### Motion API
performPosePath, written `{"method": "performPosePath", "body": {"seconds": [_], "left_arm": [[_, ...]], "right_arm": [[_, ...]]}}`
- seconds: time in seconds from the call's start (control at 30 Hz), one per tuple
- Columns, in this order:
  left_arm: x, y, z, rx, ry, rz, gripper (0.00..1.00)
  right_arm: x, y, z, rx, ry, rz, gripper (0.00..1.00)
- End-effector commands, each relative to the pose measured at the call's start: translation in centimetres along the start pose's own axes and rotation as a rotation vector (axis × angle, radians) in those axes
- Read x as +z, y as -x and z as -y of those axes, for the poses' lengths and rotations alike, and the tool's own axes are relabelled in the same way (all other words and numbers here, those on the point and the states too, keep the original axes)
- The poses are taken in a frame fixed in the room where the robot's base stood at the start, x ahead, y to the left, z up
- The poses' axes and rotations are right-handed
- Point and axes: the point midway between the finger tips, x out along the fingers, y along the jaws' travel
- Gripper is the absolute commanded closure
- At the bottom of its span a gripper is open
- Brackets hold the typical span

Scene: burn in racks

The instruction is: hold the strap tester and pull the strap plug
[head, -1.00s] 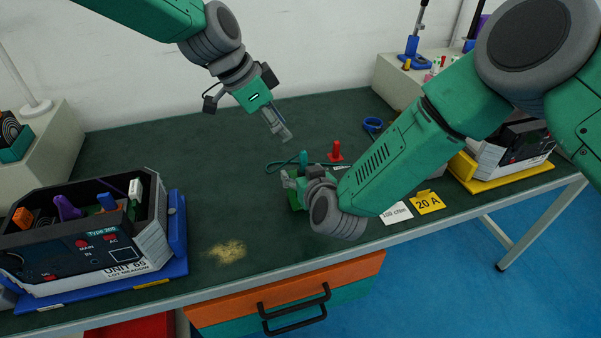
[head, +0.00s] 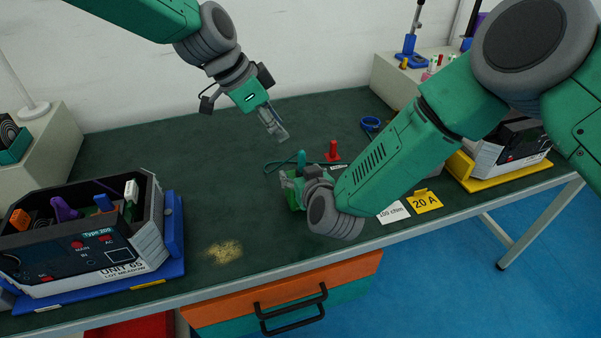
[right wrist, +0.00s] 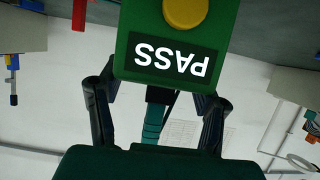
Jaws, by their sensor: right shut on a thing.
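The strap tester (head: 294,200) is a small green box near the front edge of the bench, mostly hidden behind my right arm. In the right wrist view the tester (right wrist: 168,20) fills the top, with a yellow button and an upside-down PASS label. My right gripper (head: 288,181) is shut on it; its two dark fingers (right wrist: 157,100) lie on either side. A teal plug-like piece (head: 301,158) stands by the tester with a thin teal cord (head: 279,164) looping left; it looks like the strap plug. My left gripper (head: 278,133) hangs above and behind it, apart and empty; its finger gap is unclear.
A red peg-like piece (head: 333,151) stands behind the tester, with a blue ring (head: 371,124) farther back. An open black unit on a blue tray (head: 173,236) is at left. A yellow 20 A card (head: 425,202) and a white card (head: 393,212) lie at right.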

Motion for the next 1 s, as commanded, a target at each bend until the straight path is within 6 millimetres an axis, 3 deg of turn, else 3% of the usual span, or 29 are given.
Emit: {"method": "performPosePath", "body": {"seconds": [0.23,0.27,0.3,0.33,0.67,0.83,1.0], "left_arm": [[0.2,0.1,0.1,0.0,0.001,-0.002,0.66],[0.2,0.1,0.1,0.001,0.001,-0.002,0.66],[0.2,0.1,0.1,0.001,0.001,-0.002,0.66],[0.2,0.1,0.1,0.001,0.001,-0.002,0.66],[0.1,0.1,0.0,0.0,0.001,-0.002,0.66],[0.1,0.1,0.0,0.0,0.001,-0.002,0.66],[0.2,0.1,0.1,0.0,0.001,-0.002,0.66]], "right_arm": [[0.2,-0.1,0.0,0.003,0.004,0.004,0.77],[0.2,-0.1,0.0,0.003,0.004,0.004,0.34],[0.2,-0.1,0.1,0.003,0.004,0.004,0.2],[0.1,-0.1,0.1,0.003,0.004,0.003,0.17],[0.0,0.4,0.1,0.002,0.003,0.001,0.17],[0.0,2.7,0.1,0.001,0.004,0.002,0.17],[0.1,6.4,0.2,0.002,0.007,0.004,0.17]]}}
